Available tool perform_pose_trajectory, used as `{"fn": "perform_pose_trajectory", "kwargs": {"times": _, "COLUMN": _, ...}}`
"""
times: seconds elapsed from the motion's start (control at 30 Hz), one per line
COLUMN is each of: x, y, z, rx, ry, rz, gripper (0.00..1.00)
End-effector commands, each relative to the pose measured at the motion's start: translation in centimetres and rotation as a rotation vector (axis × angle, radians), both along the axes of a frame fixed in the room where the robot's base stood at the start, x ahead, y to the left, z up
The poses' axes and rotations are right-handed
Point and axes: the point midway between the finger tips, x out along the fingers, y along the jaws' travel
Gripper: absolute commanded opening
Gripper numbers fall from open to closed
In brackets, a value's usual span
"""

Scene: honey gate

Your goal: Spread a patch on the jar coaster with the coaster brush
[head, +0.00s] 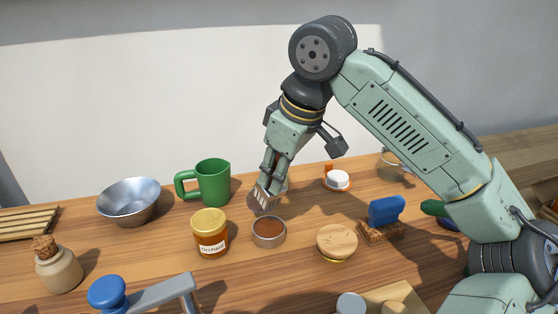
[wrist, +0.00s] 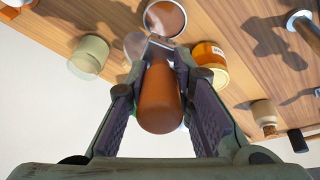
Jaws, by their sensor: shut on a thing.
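My gripper (head: 272,178) is shut on the coaster brush, pointing down at the middle of the table. The brush's brown handle (wrist: 160,98) lies between the fingers in the wrist view. Its pale bristle end (head: 267,196) shows below the fingers in the head view. The jar coaster (head: 253,205) appears as a grey disc under the brush, partly hidden by it; it also shows in the wrist view (wrist: 133,44). I cannot tell whether the bristles touch it. No spread patch is discernible on its visible part.
A tin of brown stuff (head: 269,230) stands just in front of the coaster. A labelled honey jar (head: 210,236) is front left, and a green mug (head: 213,183) back left. A wooden-lidded pot (head: 337,242) and a blue-handled brush (head: 386,212) stand right.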

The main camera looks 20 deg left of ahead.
Motion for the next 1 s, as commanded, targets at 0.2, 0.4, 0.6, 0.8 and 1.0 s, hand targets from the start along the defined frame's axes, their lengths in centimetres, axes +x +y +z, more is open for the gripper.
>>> {"fn": "perform_pose_trajectory", "kwargs": {"times": 0.2, "x": 0.0, "y": 0.0, "z": -1.1, "rx": 0.0, "ry": -0.001, "rz": 0.0, "gripper": 0.0}}
{"fn": "perform_pose_trajectory", "kwargs": {"times": 0.4, "x": 0.0, "y": 0.0, "z": -3.2, "rx": 0.0, "ry": -0.001, "rz": -0.001, "gripper": 0.0}}
{"fn": "perform_pose_trajectory", "kwargs": {"times": 0.6, "x": 0.0, "y": 0.0, "z": -5.2, "rx": 0.0, "ry": -0.001, "rz": -0.001, "gripper": 0.0}}
{"fn": "perform_pose_trajectory", "kwargs": {"times": 0.8, "x": 0.0, "y": 0.0, "z": -6.1, "rx": 0.001, "ry": -0.001, "rz": -0.001, "gripper": 0.0}}
{"fn": "perform_pose_trajectory", "kwargs": {"times": 1.0, "x": 0.0, "y": 0.0, "z": -6.0, "rx": 0.001, "ry": -0.001, "rz": -0.001, "gripper": 0.0}}
